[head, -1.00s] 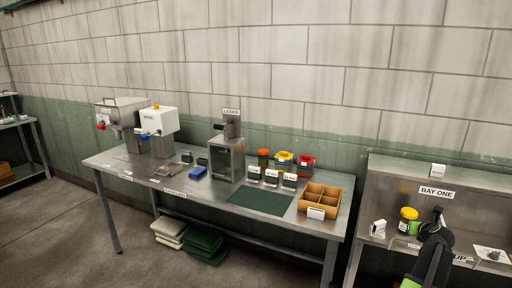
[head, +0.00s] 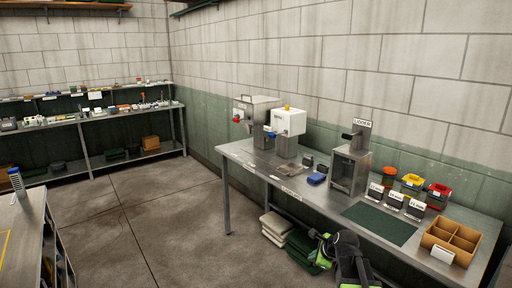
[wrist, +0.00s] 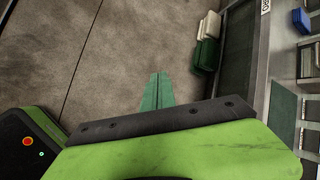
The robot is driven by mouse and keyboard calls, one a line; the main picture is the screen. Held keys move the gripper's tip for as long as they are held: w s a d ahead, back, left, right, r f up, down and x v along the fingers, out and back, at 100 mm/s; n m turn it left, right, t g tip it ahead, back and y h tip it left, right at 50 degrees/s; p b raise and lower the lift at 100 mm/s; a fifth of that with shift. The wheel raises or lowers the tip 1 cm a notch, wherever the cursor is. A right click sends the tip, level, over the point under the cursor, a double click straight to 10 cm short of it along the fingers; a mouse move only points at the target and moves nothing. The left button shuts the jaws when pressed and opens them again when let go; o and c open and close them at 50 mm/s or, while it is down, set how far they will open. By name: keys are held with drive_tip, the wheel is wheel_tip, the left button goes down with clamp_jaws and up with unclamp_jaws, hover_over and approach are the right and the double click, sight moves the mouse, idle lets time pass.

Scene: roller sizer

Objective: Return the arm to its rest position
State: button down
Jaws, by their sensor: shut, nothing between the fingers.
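My arm (head: 348,258), black and green, shows at the bottom of the head view, in front of the steel table. In the wrist view my gripper (wrist: 158,78) shows as two green fingers side by side, shut and empty. It points out over bare concrete floor, apart from the table and the stacks below it. The fingertips cannot be made out in the head view.
The steel table (head: 236,156) holds a lidder (head: 350,168), dispensers, coloured tubs and a divided cardboard box (head: 452,240). Folded white and green stacks (head: 275,224) lie beneath it. Shelves (head: 88,122) line the far wall; another bench (head: 22,212) stands left. Open floor lies between.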

drive_tip(key=s+a+f+n+g, duration=0.3)
drive_tip(key=s+a+n, duration=0.45)
drive_tip(key=a, duration=0.25)
drive_tip(key=s+d+f+n+g+h, duration=0.2)
drive_tip(key=s+d+n+g, duration=0.1)
drive_tip(key=s+n, duration=0.7)
drive_tip(key=n+g, duration=0.1)
drive_tip(key=n, duration=0.3)
drive_tip(key=shift+s, duration=0.25)
drive_tip(key=shift+d+n, duration=0.1)
drive_tip(key=shift+n, duration=0.15)
